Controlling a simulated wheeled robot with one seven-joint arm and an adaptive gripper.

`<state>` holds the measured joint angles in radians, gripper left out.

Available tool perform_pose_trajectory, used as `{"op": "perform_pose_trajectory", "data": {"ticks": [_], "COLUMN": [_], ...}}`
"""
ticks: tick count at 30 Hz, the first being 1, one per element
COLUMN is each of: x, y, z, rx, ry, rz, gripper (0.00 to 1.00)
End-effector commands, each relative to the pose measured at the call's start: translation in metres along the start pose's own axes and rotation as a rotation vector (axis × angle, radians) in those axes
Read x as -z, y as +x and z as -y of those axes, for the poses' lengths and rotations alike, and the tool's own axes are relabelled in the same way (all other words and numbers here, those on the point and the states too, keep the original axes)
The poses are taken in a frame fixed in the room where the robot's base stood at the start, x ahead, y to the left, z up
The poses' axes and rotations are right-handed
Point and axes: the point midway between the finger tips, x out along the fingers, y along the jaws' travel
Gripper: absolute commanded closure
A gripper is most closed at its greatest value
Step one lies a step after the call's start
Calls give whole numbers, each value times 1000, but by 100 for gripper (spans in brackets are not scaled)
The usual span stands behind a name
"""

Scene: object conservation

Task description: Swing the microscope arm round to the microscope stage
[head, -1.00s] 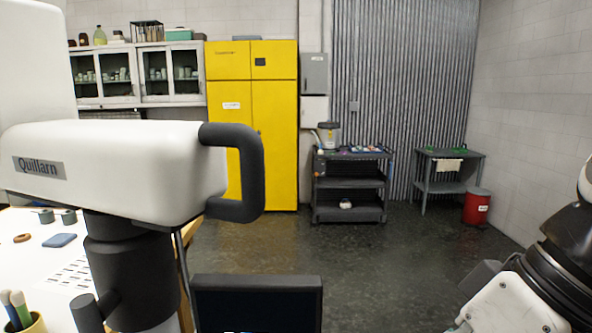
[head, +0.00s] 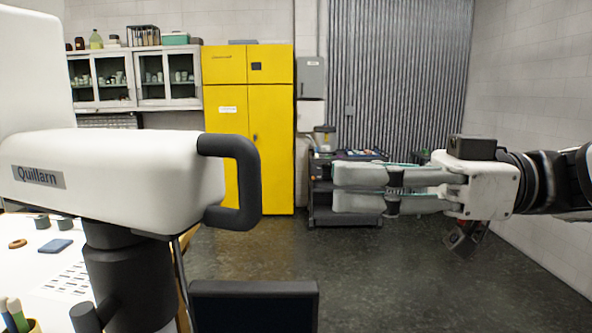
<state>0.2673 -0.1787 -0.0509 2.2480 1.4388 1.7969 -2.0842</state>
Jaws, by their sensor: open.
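The microscope arm (head: 110,180) is a large white rounded beam labelled "Quillarn" at the left of the head view. A black D-shaped handle (head: 248,182) sticks out of its right end. A dark cylinder (head: 128,285), part of the microscope, hangs beneath the beam. My gripper (head: 336,189) reaches in from the right, its fingers pointing left toward the handle. It is open and empty, with a clear gap between its fingertips and the handle. I cannot make out the microscope stage.
A white table (head: 35,265) at the lower left carries a blue pad, a brown ring and a pen cup. A dark flat panel (head: 254,304) stands below the handle. A yellow cabinet (head: 272,140) and a dark cart (head: 318,200) stand behind. Floor at centre right is clear.

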Motion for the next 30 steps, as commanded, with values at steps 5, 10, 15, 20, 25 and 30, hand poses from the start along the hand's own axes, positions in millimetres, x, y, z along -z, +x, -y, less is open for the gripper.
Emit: {"op": "perform_pose_trajectory", "data": {"ticks": [5,10,15,20,25,30], "x": [2,1,0,0,0,-1], "y": [36,69,95,110,115,115], "z": [3,3,2,1,1,0], "rx": [4,3,3,1,0,0], "ry": [4,5,4,3,3,3], "rz": [2,2,2,3,3,3], "gripper": [59,59,59,59,59,59]}}
